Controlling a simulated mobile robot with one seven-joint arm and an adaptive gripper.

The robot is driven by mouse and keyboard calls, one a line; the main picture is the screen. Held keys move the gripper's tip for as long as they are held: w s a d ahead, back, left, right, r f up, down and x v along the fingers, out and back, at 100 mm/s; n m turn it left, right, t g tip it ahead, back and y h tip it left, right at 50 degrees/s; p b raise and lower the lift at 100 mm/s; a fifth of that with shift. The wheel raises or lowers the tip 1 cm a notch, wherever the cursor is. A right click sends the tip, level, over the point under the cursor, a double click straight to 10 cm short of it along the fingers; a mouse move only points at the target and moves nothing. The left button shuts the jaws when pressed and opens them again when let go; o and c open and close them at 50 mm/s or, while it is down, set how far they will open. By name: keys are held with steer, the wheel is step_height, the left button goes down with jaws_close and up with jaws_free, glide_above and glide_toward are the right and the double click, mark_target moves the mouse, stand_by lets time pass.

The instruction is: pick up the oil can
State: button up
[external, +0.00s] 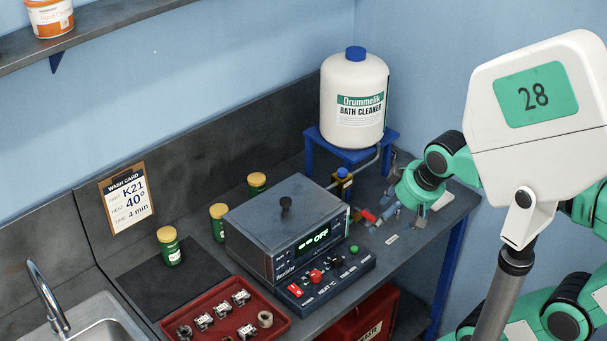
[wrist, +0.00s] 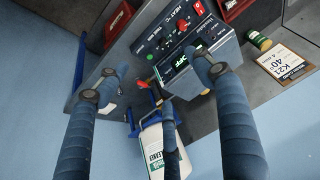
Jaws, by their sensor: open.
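I cannot make out an oil can for certain in either view. Green jars with yellow lids, one (external: 169,246) at the front left and two more (external: 218,222) (external: 257,184) behind, stand on the bench, but I cannot tell that any is an oil can. My gripper (external: 392,214) hangs over the right end of the bench, right of the grey bath unit (external: 285,225). In the wrist view my gripper (wrist: 157,64) has its fingers spread wide, with nothing between them that I can see held. Its fingers hide part of the bench.
A white bath cleaner drum (external: 355,105) stands on a blue stand (external: 312,139) at the back. A red-handled valve (external: 368,215) sits beside the unit. A red tray (external: 185,310) of metal parts lies in front, near a sink (external: 90,318). A wash card (external: 127,199) leans behind.

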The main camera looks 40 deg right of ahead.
steer(key=w+a+r+m+g+p, duration=0.1)
steer(key=w+r+p, duration=0.25)
steer(key=w, duration=0.45)
steer(key=w+a+r+p, duration=0.1)
steer(key=w+r+p, duration=0.25)
steer(key=w, duration=0.35)
steer(key=m+g+p, duration=0.3)
steer(key=g+p, duration=0.1)
steer(key=p, duration=1.4)
glide_above(220, 209)
step_height(220, 209, down, 17)
steer(key=shift+f, duration=0.1)
steer(key=shift+f+p, duration=0.3)
steer(key=shift+f, duration=3.85)
